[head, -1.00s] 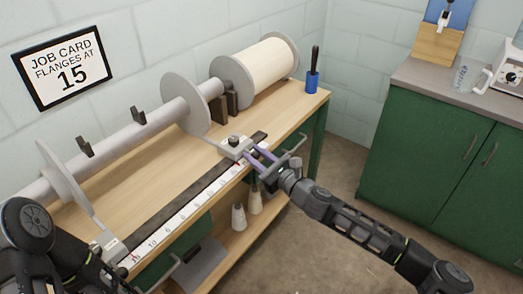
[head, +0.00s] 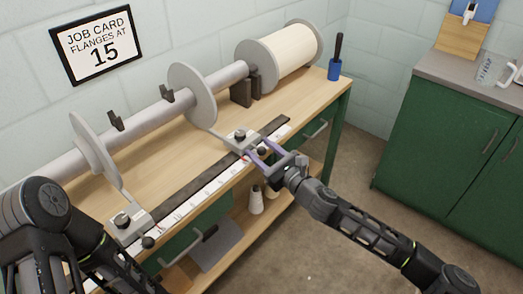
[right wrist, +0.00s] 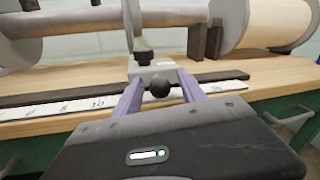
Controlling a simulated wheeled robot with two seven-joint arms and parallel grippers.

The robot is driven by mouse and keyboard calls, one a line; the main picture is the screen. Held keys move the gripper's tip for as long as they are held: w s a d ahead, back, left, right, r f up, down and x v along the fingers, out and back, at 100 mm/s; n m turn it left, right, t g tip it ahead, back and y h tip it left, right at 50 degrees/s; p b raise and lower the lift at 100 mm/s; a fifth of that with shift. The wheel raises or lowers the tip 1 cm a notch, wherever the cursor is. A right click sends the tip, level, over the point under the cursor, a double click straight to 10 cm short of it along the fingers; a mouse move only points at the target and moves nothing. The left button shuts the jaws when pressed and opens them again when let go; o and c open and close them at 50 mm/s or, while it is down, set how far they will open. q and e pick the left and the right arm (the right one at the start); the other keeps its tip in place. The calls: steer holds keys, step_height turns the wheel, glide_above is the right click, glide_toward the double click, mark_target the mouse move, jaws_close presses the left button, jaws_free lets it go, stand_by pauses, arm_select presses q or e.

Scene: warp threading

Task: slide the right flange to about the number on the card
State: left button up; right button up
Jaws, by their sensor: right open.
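The job card (head: 97,45) on the wall reads "FLANGES AT 15". The right flange (head: 192,95) is a grey disc on the bar, joined to a grey carriage (head: 240,136) on the ruled rail. My right gripper (head: 258,152) is open, its purple fingers on either side of the carriage's black knob; the right wrist view shows the knob (right wrist: 160,87) between them. Whether they touch it I cannot tell. The white scale (head: 215,182) has numbers too small to read surely. The left flange (head: 92,150) stands further left. My left arm enters at lower left, its gripper not visible.
A cream spool (head: 290,55) stands right of the right flange, with dark supports (head: 242,92) between. A blue holder (head: 334,69) stands at the bench's right end. Brackets (head: 167,94) rise behind the bar. The rail is clear between the two carriages.

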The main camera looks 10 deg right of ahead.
steer(key=v, duration=0.7)
steer(key=shift+s+d, duration=0.2)
steer(key=shift+s, duration=0.15)
steer(key=shift+f, duration=0.1)
